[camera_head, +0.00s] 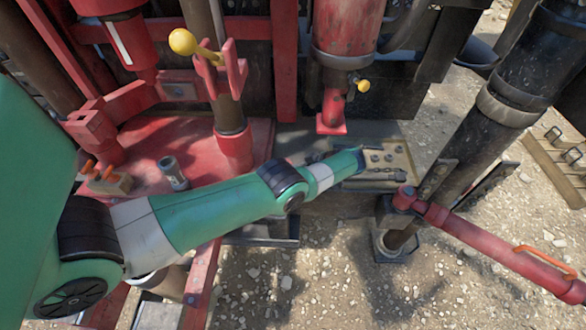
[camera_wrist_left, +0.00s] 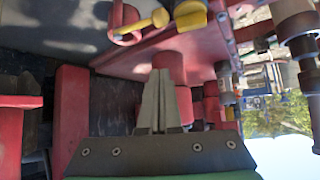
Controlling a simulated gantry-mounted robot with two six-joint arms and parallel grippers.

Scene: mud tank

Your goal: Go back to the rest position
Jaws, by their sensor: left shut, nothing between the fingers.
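My left arm (camera_head: 210,212), green with dark joints, reaches from the left across the middle of the head view, and its wrist end (camera_head: 345,165) is beside a beige metal plate. The fingers there cannot be made out. In the left wrist view the two grey fingers of my left gripper (camera_wrist_left: 158,90) lie close together, shut and empty. Red machine parts and a yellow-ended lever (camera_wrist_left: 150,24) show beyond the fingertips. My right gripper is in neither view.
A yellow-knobbed lever (camera_head: 183,42) stands on red machinery behind the arm. The beige plate (camera_head: 400,158) holds several small metal parts. A dark cylinder (camera_head: 520,65) and a red bar with an orange handle (camera_head: 490,245) stand at right. Gravel ground (camera_head: 300,285) is open in front.

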